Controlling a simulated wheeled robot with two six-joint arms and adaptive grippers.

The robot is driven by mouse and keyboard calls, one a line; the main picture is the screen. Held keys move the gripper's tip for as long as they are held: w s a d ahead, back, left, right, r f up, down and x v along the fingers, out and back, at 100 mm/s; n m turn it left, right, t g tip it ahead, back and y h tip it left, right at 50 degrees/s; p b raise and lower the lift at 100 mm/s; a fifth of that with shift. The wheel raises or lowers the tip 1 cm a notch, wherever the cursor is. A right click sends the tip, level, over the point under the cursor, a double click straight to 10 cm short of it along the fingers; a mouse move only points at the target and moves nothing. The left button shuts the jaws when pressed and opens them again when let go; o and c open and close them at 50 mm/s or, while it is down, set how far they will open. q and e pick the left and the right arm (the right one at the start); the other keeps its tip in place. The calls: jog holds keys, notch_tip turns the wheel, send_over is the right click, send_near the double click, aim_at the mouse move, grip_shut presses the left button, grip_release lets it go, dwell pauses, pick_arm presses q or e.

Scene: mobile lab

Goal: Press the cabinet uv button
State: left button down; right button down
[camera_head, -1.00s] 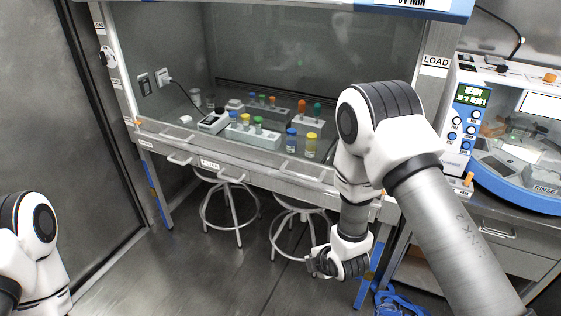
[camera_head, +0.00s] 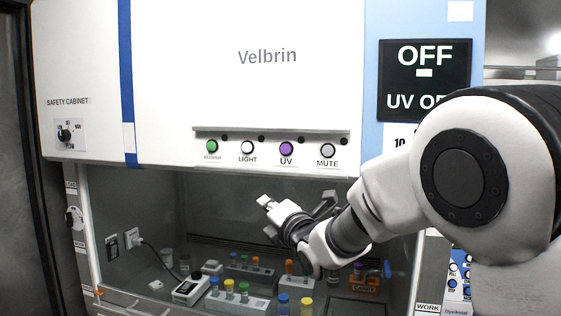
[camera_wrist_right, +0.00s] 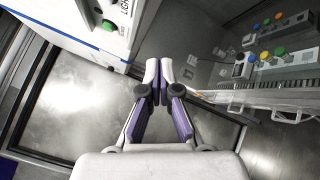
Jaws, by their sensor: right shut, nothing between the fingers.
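The safety cabinet (camera_head: 180,60) fills the head view. Its button row holds a purple UV button (camera_head: 286,148), between the white LIGHT button (camera_head: 247,148) and the white MUTE button (camera_head: 327,150). A green button (camera_head: 211,146) is at the row's left end. My right gripper (camera_head: 266,202) is shut and empty, below the UV button and apart from it, in front of the glass. In the right wrist view its fingertips (camera_wrist_right: 159,72) meet; a green button (camera_wrist_right: 108,25) shows at upper left, while the purple one does not show. My left gripper is out of view.
A dark display (camera_head: 424,80) reads OFF, with a UV line partly hidden by my right arm. A rail (camera_head: 270,132) runs just above the buttons. Colored-cap bottles and racks (camera_head: 235,295) stand inside the cabinet.

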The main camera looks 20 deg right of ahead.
aim_at(284, 153)
jog(key=s+r+t, duration=0.2)
jog(key=s+r, duration=0.2)
jog(key=r, duration=0.7)
jog(key=w+d+p, duration=0.1)
jog(key=w, duration=0.1)
jog(key=w+d+p, duration=0.2)
jog(key=w, duration=0.1)
jog(key=w+d+p, duration=0.1)
jog(key=w, duration=0.1)
jog(key=shift+w+d+f, duration=0.25)
jog(key=shift+w+d, duration=0.05)
jog(key=shift+d, duration=0.05)
jog(key=shift+w, duration=0.1)
dwell(0.7)
jog(key=shift+w+d+f, duration=0.1)
jog(key=shift+w+d, duration=0.15)
jog(key=shift+w, duration=0.05)
